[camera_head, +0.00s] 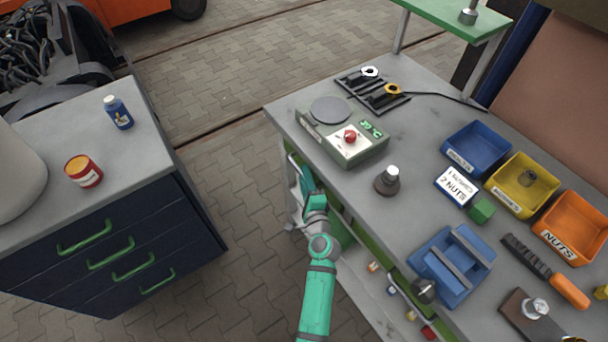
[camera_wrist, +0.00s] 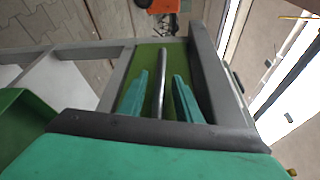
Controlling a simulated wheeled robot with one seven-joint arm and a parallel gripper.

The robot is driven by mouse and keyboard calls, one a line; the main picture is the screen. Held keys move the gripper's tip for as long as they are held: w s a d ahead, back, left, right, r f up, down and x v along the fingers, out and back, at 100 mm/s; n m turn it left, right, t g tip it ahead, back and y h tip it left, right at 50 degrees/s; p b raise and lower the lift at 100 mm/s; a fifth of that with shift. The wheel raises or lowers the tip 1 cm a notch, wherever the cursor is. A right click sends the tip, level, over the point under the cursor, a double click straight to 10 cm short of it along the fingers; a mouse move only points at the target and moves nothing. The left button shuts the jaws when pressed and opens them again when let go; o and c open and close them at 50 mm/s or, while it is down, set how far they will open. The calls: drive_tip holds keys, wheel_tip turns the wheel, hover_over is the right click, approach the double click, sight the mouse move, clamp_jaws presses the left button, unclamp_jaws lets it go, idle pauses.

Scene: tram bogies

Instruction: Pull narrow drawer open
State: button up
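The narrow drawer's green front (camera_wrist: 147,56) shows in the wrist view, set in a grey frame, with a dark bar handle (camera_wrist: 159,82) running along its middle. My gripper (camera_wrist: 160,75) is open, with one teal finger on each side of the bar. Gaps show between both fingers and the bar. In the head view, my gripper (camera_head: 307,180) is at the left side of the grey workbench, just below its top. My arm hides most of the drawer there. The frames do not clearly show whether the drawer is out at all.
The workbench top (camera_head: 330,190) bears a box with a red button (camera_head: 350,136), a blue vise (camera_head: 452,265) and coloured bins. A dark cabinet (camera_head: 110,262) with several green handles stands at left. Paved floor (camera_head: 235,170) lies free between them. Small items fill a lower shelf.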

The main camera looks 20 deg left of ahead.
drive_tip(key=shift+w+a, duration=0.35)
drive_tip(key=shift+w, duration=0.2)
clamp_jaws()
